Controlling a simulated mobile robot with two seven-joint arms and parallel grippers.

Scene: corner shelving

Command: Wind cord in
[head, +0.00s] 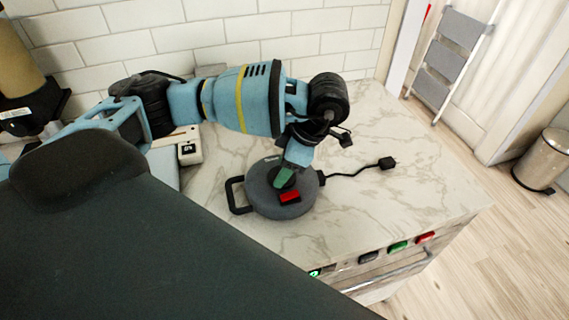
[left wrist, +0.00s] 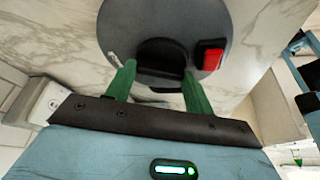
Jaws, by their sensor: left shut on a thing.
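A round dark grey cord reel (head: 258,190) lies flat on the marble counter, with a black loop handle (head: 236,196) on its left and a red button (head: 289,197) on its top. Its black cord (head: 345,174) runs right across the counter and ends in a black plug (head: 387,163). My left gripper (head: 284,178) reaches down onto the reel's middle. In the left wrist view, its green fingers (left wrist: 158,82) are shut on the black knob (left wrist: 162,50) at the reel's centre, one on each side. My right gripper is not in view.
The marble counter (head: 420,190) is bare around the plug and to the right. A white tiled wall stands behind. Coloured buttons (head: 398,247) line the counter's front. A step ladder (head: 450,55) and a metal bin (head: 543,160) stand beyond, on the right.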

